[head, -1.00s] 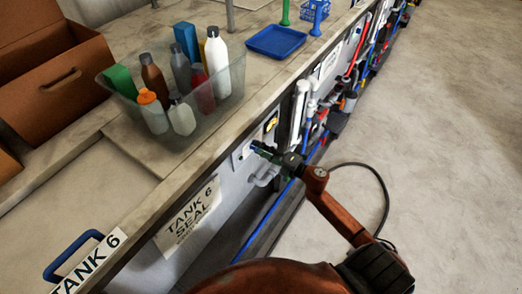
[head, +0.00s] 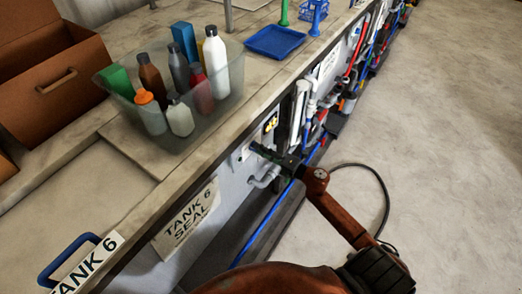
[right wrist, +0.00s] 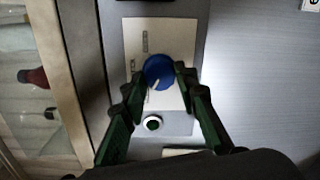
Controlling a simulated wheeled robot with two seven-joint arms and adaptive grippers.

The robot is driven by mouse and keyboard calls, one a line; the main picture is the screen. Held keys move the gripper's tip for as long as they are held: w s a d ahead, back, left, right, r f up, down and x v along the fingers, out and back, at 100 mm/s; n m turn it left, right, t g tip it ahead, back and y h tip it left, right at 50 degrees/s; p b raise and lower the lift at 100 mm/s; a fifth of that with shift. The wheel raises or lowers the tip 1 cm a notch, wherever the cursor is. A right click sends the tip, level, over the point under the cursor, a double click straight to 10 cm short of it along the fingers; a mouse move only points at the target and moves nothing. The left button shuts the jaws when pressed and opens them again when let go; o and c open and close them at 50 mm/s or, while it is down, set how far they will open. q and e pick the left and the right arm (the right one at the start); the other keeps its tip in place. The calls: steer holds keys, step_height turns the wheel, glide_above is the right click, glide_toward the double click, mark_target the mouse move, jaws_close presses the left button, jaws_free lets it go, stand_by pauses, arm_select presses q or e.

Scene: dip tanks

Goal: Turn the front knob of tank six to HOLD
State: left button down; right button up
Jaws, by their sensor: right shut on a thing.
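The front knob (right wrist: 158,72) is round and blue with a pale pointer line, set on a cream plate (right wrist: 145,38) in the right wrist view. The lettering on the plate is too blurred to read. My right gripper (right wrist: 155,80) is shut on the knob, with a dark green finger on each side of it. In the head view my right gripper (head: 262,152) reaches the tank front, and its fingers hide the knob. The front carries a "TANK 6 SEAL" sign (head: 187,222). My left gripper is not in view.
A clear bin (head: 232,92) of bottles and a blue tray (head: 275,41) stand on the bench top. Pipes and a blue hose (head: 268,222) run along the front. The floor at right is open.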

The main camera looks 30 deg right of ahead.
steer(key=o, duration=1.2)
steer(key=shift+c, duration=0.2)
steer(key=v, duration=1.2)
